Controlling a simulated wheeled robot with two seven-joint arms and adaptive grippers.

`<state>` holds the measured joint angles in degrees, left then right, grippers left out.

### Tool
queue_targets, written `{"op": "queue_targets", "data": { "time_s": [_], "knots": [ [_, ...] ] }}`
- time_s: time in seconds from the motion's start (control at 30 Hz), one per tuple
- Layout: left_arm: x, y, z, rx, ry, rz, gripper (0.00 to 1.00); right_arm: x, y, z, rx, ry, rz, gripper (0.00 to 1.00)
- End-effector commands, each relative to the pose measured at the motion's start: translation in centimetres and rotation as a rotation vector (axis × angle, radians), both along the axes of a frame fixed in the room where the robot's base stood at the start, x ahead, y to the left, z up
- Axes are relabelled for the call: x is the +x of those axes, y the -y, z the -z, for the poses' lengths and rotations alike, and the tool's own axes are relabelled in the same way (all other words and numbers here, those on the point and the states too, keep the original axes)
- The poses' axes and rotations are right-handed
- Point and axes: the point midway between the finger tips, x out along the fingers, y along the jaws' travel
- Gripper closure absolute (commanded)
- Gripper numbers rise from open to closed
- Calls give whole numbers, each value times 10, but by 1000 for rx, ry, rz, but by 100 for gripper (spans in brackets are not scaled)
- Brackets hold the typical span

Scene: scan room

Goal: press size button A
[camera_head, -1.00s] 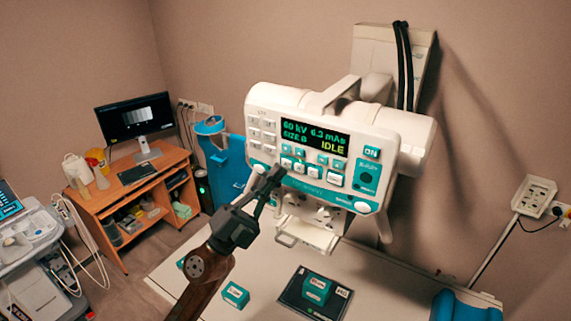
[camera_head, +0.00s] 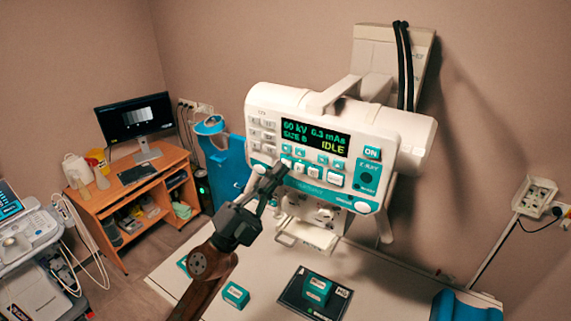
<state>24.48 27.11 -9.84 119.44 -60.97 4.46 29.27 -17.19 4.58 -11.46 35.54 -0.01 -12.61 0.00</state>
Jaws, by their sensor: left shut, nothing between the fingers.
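The white X-ray head's control panel (camera_head: 318,184) faces me, with a teal lower strip and a dark display (camera_head: 314,137) reading about 60 kV, 6.3 mAs, SIZE B and IDLE. A row of white size buttons (camera_head: 318,171) runs below the display; their letters are too small to read surely. My left gripper (camera_head: 275,172) is shut and empty, its tips in front of the left end of that row. The tips hide part of the panel there, and I cannot tell whether they touch it. My right gripper is out of view.
Below the panel is a pale table (camera_head: 265,270) with a teal box (camera_head: 236,295) and a dark plate (camera_head: 298,299) carrying another teal box (camera_head: 318,288). A wooden desk (camera_head: 140,190) with a monitor (camera_head: 134,117) stands at the left. A blue object (camera_head: 467,306) lies at the lower right.

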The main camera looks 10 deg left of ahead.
Motion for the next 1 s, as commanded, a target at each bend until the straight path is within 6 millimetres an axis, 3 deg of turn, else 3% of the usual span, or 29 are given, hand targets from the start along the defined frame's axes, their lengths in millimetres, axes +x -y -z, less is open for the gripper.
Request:
{"op": "queue_targets", "data": {
  "time_s": [1.0],
  "knots": [
    [7,2,0,0,0,0,100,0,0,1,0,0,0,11]
  ]
}}
